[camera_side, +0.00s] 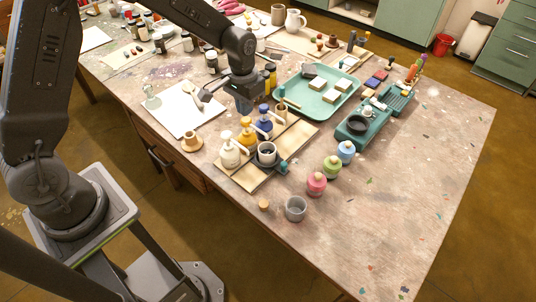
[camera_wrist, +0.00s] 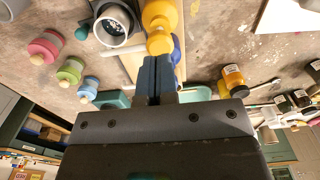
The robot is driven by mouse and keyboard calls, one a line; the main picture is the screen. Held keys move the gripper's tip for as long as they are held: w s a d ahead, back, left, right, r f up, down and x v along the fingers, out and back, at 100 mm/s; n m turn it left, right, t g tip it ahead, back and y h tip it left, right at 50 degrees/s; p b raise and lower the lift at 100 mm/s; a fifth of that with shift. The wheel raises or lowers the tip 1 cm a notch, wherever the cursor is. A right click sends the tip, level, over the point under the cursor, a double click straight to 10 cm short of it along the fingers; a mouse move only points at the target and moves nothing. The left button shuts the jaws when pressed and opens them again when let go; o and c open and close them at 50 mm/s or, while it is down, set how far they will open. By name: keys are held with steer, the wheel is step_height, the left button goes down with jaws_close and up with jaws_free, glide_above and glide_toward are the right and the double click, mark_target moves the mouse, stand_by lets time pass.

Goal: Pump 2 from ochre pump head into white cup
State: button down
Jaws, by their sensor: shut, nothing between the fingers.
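The ochre pump bottle (camera_side: 246,138) stands on a wooden tray between a white pump bottle (camera_side: 229,153) and a blue one (camera_side: 263,124). In the wrist view its yellow head (camera_wrist: 160,43) lies just beyond my fingertips; whether they touch cannot be told. My gripper (camera_side: 243,108) is shut and empty, pointing down, behind the pumps in the side view; its blue fingers show in the wrist view (camera_wrist: 157,62). The white cup (camera_side: 267,160) stands upright on the tray in front of the pumps, dark inside; it also shows in the wrist view (camera_wrist: 137,24).
Pink (camera_side: 316,184), green (camera_side: 332,167) and light blue (camera_side: 346,152) jars stand right of the tray. A teal tray (camera_side: 303,101) and white paper (camera_side: 180,113) lie behind. The right front table is mostly clear.

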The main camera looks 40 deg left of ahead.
mark_target(246, 119)
steer(key=shift+f, duration=0.15)
steer(key=shift+f, duration=1.7)
steer(key=shift+r, duration=1.9)
steer(key=shift+r, duration=3)
